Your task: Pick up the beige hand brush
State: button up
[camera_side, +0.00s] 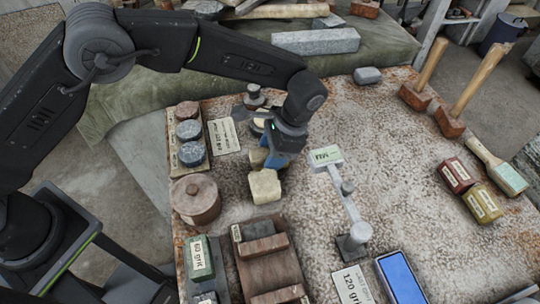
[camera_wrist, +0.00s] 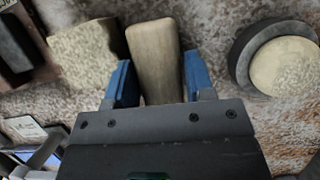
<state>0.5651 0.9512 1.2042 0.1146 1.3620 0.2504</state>
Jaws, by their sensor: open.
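My gripper (camera_side: 275,160) is low over the middle-left of the worktop, blue fingers pointing down. In the wrist view the open fingers (camera_wrist: 156,75) stand on either side of a long beige, wood-like piece (camera_wrist: 156,50) with a rounded end. This may be the beige hand brush; no bristles show, and its near part is hidden by my gripper. In the side view only a small part of it (camera_side: 257,158) shows beside the fingers. I cannot tell whether the fingers touch it. Another brush-like tool (camera_side: 498,167), with a pale handle and greenish head, lies at far right.
A beige block (camera_side: 265,187) sits close in front of my gripper. A dark-rimmed round pad (camera_wrist: 284,62) lies to the right in the wrist view. A small stand (camera_side: 342,195) with a label is right of my gripper. The right-middle worktop (camera_side: 400,170) is clear.

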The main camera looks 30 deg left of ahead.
aim_at(262, 151)
jog(key=c, duration=0.6)
jog(key=shift+r, duration=0.5)
jog(key=r, duration=0.3)
jog(key=shift+w+a+r, duration=0.1)
jog(key=shift+a+r, duration=0.2)
jog(key=a+r, duration=0.6)
jog(key=a, duration=0.5)
jog(key=shift+w+r, duration=0.2)
jog(key=shift+w, duration=0.2)
